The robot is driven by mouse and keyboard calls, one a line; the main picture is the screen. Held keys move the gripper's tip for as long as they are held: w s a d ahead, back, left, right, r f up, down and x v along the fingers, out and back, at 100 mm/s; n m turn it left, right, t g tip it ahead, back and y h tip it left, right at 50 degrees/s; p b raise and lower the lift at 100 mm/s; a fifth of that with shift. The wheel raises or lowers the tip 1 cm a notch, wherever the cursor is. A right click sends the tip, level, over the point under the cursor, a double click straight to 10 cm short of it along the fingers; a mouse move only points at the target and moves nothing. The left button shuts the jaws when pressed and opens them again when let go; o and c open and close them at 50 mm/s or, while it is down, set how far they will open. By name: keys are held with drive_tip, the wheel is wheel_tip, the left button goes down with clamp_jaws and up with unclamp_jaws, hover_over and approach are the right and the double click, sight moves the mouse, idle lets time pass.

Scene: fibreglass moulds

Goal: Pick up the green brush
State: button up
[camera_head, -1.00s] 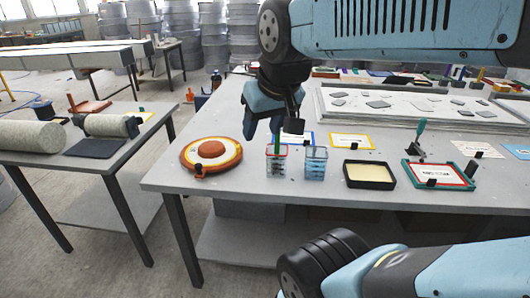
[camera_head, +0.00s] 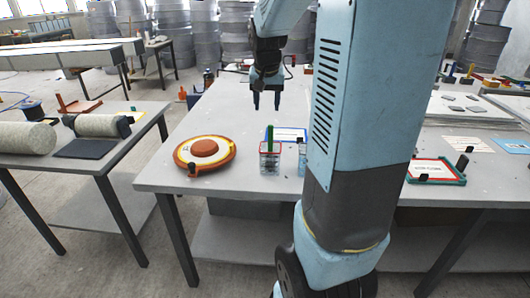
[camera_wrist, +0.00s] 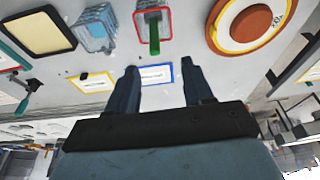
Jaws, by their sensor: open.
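The green brush (camera_head: 269,136) stands upright in a clear, red-rimmed cup (camera_head: 270,160) on the grey table; only its green handle shows clearly above the rim. In the wrist view the green handle (camera_wrist: 154,38) sticks out of the red-rimmed cup (camera_wrist: 140,18), beyond my fingertips and near the gap between them. My gripper (camera_head: 266,106) is open and empty, pointing down above the table, behind and above the cup. In the wrist view its two fingers (camera_wrist: 160,68) are spread wide apart. The brush's lower end is hidden or blurred inside the cup.
A blue clear cup (camera_wrist: 96,32) stands close beside the red-rimmed cup. A round orange-and-white mould (camera_head: 205,153) lies to the left. A blue-framed card (camera_wrist: 157,75) lies behind the cups. My arm hides part of the table on the right.

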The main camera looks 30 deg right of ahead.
sight(270, 135)
drive_tip(key=x, duration=0.3)
drive_tip(key=d+x, duration=0.1)
drive_tip(key=x, duration=0.6)
drive_tip(key=shift+w+d+r, duration=0.15)
drive_tip(key=shift+w+d, duration=0.05)
drive_tip(key=shift+w, duration=0.15)
drive_tip(key=shift+s+x, duration=0.1)
drive_tip(key=shift+x, duration=1.25)
drive_tip(key=shift+s+x, duration=0.15)
drive_tip(key=shift+x, duration=1.15)
drive_tip(key=shift+d, duration=0.2)
clamp_jaws()
